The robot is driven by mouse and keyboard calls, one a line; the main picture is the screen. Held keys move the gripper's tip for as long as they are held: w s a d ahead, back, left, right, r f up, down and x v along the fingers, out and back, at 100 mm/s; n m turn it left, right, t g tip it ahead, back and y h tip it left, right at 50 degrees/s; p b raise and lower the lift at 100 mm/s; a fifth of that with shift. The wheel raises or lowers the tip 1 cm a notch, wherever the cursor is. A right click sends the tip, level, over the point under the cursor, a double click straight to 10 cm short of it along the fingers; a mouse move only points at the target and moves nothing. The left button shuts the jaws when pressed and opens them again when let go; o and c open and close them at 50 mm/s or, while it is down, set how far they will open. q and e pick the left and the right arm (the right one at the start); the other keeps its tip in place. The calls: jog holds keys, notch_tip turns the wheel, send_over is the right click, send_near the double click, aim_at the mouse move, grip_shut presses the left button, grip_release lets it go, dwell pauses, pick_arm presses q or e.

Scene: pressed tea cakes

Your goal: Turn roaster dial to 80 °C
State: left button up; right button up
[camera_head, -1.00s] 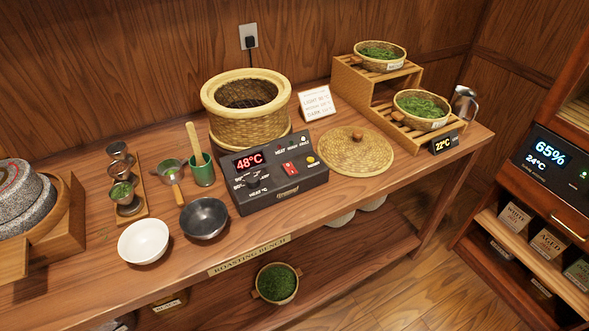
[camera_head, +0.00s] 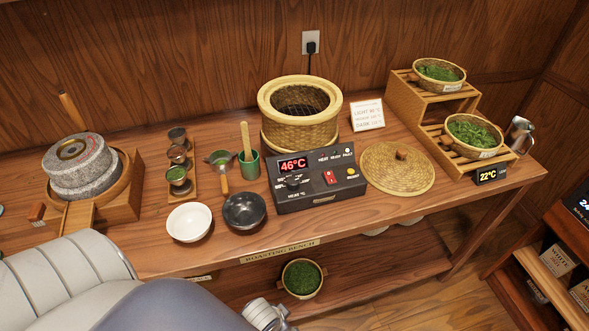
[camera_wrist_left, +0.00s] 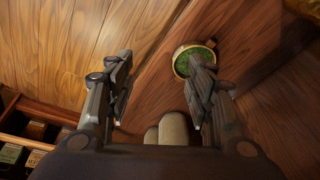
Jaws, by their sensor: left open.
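The black roaster control box (camera_head: 320,190) stands on the bench in front of the woven roaster basket (camera_head: 300,118). Its red display (camera_head: 293,165) reads 46°C. The dark heat dial (camera_head: 292,181) is below the display, with small white markings around it; its exact setting is too small to read. My left arm comes in at the lower left of the head view, but its fingers are not seen there. In the left wrist view my left gripper (camera_wrist_left: 160,65) is open and empty, its fingers apart over the wooden floor and lower shelf, away from the dial. My right gripper is not in view.
A white bowl (camera_head: 188,222) and a black bowl (camera_head: 244,210) stand left of the control box. A woven lid (camera_head: 398,172) lies to its right. A bowl of green leaves (camera_head: 302,279) is on the lower shelf. Bare bench lies along the front edge.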

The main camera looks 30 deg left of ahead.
pick_arm(q)
notch_tip(320, 180, up, 22)
jog(key=w+t+p, duration=0.2)
jog(key=w+p, duration=0.1)
jog(key=w+d+r+m+t, duration=0.2)
jog(key=w+r+m+t, duration=0.85)
jog(key=w+r, duration=0.95)
jog(key=w+d+r+m+t+h, duration=0.4)
jog(key=d+r+m+h, duration=0.55)
jog(key=r+m, duration=0.4)
jog(key=s+d+r+m+g+h, duration=0.25)
jog(key=d+m+g+h, duration=0.35)
jog(key=m, duration=0.7)
jog(key=m+g+y, duration=1.4)
jog(key=m+y, duration=0.2)
jog(key=m, duration=1.1)
send_near(293, 181)
jog(key=shift+m+t+h, duration=0.25)
jog(key=shift+m, duration=0.05)
jog(key=f+p, duration=0.1)
jog(key=f, duration=0.3)
jog(key=f+p, duration=0.2)
jog(key=f, duration=0.2)
jog(key=shift+s+a+f, duration=0.15)
jog(key=shift+a+f, duration=0.05)
jog(key=shift+f, duration=0.1)
